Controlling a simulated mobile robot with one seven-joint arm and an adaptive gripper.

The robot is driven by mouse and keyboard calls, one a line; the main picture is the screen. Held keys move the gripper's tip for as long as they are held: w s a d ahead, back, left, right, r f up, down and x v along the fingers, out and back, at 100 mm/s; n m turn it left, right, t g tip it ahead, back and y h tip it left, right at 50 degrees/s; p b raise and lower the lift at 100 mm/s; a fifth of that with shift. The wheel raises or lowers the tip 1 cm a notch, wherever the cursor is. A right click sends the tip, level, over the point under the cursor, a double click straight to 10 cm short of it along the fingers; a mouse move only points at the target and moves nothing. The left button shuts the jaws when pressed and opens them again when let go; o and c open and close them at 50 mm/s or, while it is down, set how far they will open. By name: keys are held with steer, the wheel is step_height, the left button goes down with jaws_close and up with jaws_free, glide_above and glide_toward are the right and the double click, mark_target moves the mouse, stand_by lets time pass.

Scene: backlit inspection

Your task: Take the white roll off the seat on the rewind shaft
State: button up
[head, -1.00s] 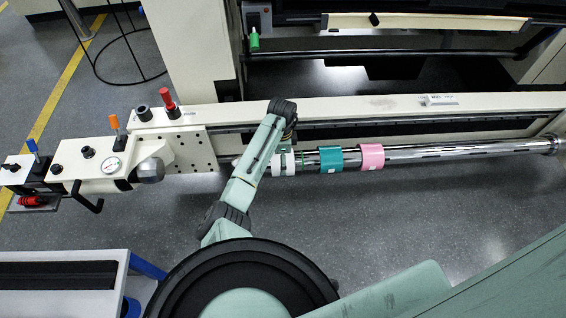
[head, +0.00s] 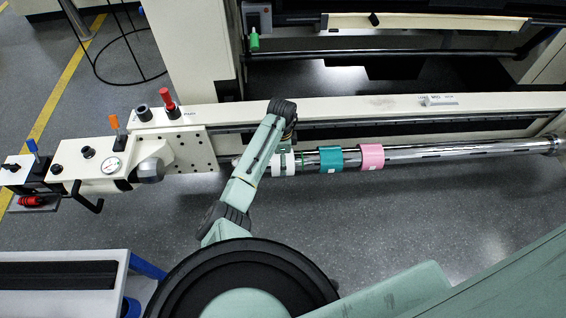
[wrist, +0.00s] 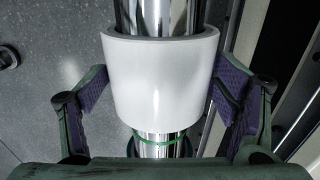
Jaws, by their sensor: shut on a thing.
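The white roll (wrist: 160,85) fills the middle of the wrist view and is still around the chrome rewind shaft (wrist: 158,15). My gripper (wrist: 162,82) has one purple-padded finger on each side of it and is shut on it. A green band (wrist: 160,139) circles the shaft close to the roll's lower edge in this view. In the head view the white roll (head: 287,163) shows partly beside my arm, at the left part of the shaft (head: 440,150). My arm hides my fingers there.
A teal roll (head: 330,159) and a pink roll (head: 371,157) sit on the shaft to the right. A long cream machine beam (head: 370,106) runs behind it. A cream unit with a gauge (head: 100,170) and knobs stands left. Grey floor (head: 430,210) in front is clear.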

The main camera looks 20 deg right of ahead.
steer(key=shift+w+a+f+p, duration=0.1)
steer(key=shift+w+a+p, duration=0.25)
steer(key=shift+a, duration=1.1)
steer(key=shift+w+a+r+p, duration=0.15)
steer(key=shift+w+a, duration=0.3)
steer(key=shift+a, duration=1.05)
steer(key=shift+w+a+f+p, duration=0.15)
steer(key=shift+w+a+p, duration=0.2)
steer(key=shift+a, duration=1.1)
steer(key=shift+w+a, duration=0.45)
steer(key=shift+a, duration=1.15)
steer(key=shift+w+a, duration=0.5)
steer(key=shift+a, duration=1.1)
steer(key=shift+w+a, duration=0.45)
steer(key=shift+a, duration=1.15)
steer(key=shift+w+a, duration=0.15)
steer(key=shift+a, duration=0.3)
steer(key=c, duration=0.8)
steer(key=shift+w+a+b, duration=0.2)
steer(key=shift+a+b, duration=0.1)
steer(key=shift+a, duration=0.45)
steer(key=shift+c, duration=0.6)
steer(key=shift+a, duration=0.15)
jaws_close()
steer(key=shift+w+a, duration=0.2)
steer(key=shift+a, duration=0.3)
steer(key=shift+w+a, duration=0.15)
steer(key=shift+a, duration=0.35)
